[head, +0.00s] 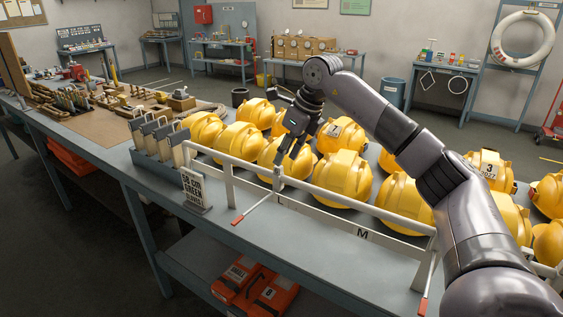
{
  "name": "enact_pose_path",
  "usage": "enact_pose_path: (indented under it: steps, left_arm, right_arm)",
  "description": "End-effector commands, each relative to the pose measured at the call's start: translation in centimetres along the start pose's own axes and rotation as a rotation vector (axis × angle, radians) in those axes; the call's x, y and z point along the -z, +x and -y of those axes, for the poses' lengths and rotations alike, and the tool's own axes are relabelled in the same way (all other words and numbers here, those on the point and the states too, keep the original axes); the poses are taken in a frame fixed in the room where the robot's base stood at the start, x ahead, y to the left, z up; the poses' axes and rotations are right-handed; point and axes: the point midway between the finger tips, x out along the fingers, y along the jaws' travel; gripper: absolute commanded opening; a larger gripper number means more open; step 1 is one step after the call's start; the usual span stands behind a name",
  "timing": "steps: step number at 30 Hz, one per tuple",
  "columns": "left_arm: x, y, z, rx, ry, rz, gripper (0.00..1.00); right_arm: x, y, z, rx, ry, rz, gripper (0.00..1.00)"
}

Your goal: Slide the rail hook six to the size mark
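A white rail (322,213) runs along the front of the rows of yellow helmets. A size mark, the letter M (362,234), shows on the rail right of its middle. A white hook (259,206) with a red tip sticks out from the rail toward the front, left of the M. I cannot read a number on it. My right gripper (281,172) points down at the hook's rail end, at or very near it. The fingers overlap the hook there, so I cannot tell whether they grip it. A second red-tipped piece (423,304) hangs near the rail's right end. My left gripper is not in view.
Yellow helmets (342,178) stand close behind the rail. A small lettered sign (194,188) and a rack of upright grey pieces (158,140) stand at the left. Orange cases (272,297) lie on the shelf below.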

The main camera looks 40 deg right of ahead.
Motion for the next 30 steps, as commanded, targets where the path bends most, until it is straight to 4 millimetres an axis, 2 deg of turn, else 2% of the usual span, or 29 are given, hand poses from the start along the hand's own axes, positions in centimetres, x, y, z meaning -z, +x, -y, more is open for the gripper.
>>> enact_pose_path:
  steps: [1, 6, 12, 17, 30]
  left_arm:
    - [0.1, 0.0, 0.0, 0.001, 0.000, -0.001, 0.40]
    - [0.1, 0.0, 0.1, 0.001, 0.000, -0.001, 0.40]
    - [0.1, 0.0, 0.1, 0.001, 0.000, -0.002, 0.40]
    - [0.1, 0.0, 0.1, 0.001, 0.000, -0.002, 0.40]
    - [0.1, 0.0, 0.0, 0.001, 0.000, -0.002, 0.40]
  right_arm:
    - [-0.1, -1.4, 0.0, 0.001, 0.000, 0.005, 0.35]
    - [-0.1, -4.8, 0.1, 0.002, 0.001, 0.004, 0.35]
    - [0.0, -7.3, 0.0, 0.001, 0.000, 0.001, 0.35]
    - [0.0, -7.9, 0.0, 0.000, 0.000, 0.001, 0.35]
    - [0.0, -7.9, 0.0, 0.000, 0.000, 0.000, 0.35]
